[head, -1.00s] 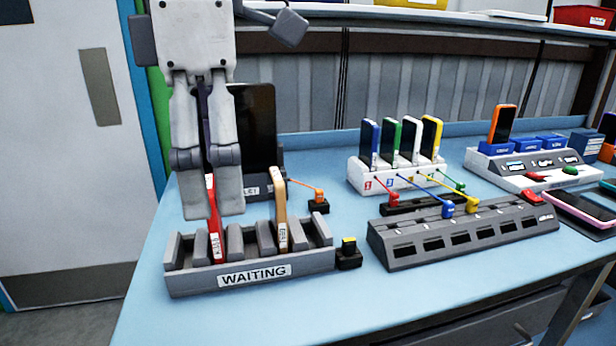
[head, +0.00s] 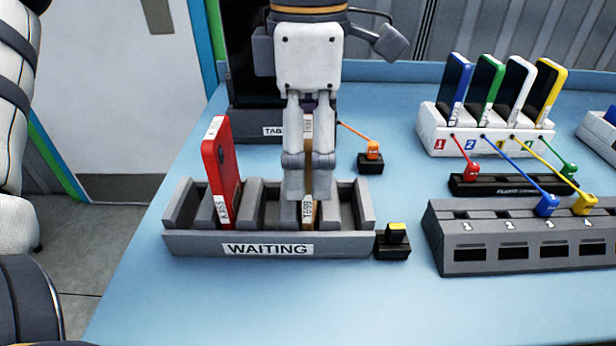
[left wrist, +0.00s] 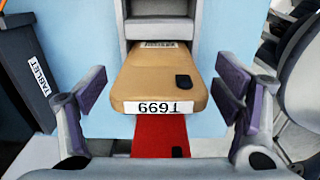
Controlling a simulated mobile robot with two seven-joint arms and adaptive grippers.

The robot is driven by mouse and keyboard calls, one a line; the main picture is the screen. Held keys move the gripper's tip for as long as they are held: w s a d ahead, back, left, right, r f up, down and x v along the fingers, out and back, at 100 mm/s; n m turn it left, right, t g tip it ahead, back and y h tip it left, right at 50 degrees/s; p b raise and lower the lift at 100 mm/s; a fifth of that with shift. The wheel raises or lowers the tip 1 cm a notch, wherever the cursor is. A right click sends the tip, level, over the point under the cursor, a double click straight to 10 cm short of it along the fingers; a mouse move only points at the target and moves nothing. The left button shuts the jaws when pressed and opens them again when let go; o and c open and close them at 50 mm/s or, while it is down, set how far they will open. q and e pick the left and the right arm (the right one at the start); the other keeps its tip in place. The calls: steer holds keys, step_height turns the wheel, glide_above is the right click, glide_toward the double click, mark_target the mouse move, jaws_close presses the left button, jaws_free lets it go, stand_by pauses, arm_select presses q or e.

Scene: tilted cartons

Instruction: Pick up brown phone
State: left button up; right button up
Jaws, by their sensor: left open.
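The brown phone (head: 308,212) stands on edge in a slot of the grey rack labelled WAITING (head: 190,245). My left gripper (head: 307,180) points down over it and hides much of it in the head view. In the left wrist view the brown phone (left wrist: 160,75), with a white label on its near end, lies between the two spread fingers of my left gripper (left wrist: 160,105). There are gaps on both sides, so the gripper is open and not holding it. My right gripper is not in view.
A red phone (head: 222,165) stands in the rack, left of the brown one. A dark tablet stand (head: 245,122) is close behind. A small black block with a yellow top (head: 393,245) is at the right. A white dock (head: 470,140) with several phones and a grey hub (head: 520,255) stand further right.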

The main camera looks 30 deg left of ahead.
arm_select(q)
steer(key=shift+f, duration=0.55)
steer(key=c, duration=1.3)
steer(key=shift+o, duration=0.2)
steer(key=shift+w+r, duration=0.1)
steer(key=shift+r, duration=0.3)
steer(key=r, duration=0.3)
steer(key=shift+d, duration=0.2)
steer(key=s+d+r, duration=0.9)
steer(key=d, duration=0.1)
steer(key=shift+s+r, duration=0.15)
steer(key=shift+s, duration=0.25)
steer(key=shift+r, duration=0.35)
